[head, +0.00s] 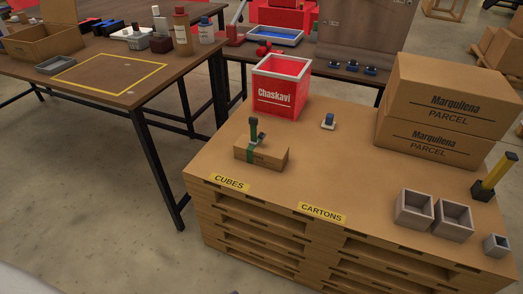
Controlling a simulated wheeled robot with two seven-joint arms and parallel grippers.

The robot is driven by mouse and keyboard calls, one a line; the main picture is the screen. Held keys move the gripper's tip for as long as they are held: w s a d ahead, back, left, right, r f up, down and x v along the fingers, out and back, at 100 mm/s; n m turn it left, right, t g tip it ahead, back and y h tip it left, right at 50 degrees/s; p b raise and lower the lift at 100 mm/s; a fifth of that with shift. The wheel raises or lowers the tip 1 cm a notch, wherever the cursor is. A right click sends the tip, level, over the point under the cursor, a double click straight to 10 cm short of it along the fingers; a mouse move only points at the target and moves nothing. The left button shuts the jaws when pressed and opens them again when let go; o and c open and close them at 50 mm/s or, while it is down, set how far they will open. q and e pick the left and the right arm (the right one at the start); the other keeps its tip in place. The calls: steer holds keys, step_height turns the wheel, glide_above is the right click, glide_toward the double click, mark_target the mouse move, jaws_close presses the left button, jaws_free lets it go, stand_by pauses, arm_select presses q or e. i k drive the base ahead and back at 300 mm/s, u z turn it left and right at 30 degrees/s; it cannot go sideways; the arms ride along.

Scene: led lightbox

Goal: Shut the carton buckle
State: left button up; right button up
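A small brown carton (273,160) sits on the near left part of the pallet-stack table (330,170), behind the CUBES label. A green strap (250,154) runs around the carton near its left end. A dark green buckle lever (254,128) stands upright above the carton's top, so the buckle looks open. Small dark details at the buckle's foot are too small to make out. Neither of my grippers is in view.
A red Chaskavi crate (281,88) stands behind the carton. A small blue-and-white item (328,121) lies to its right. Stacked parcels (445,97), grey bins (414,208) and a yellow-handled tool (494,177) occupy the right. The tabletop middle is clear.

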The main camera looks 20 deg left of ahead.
mark_target(262, 136)
steer(key=k, duration=0.5)
steer(key=u, duration=2.05)
steer(key=i, duration=1.2)
steer(key=z, duration=2.05)
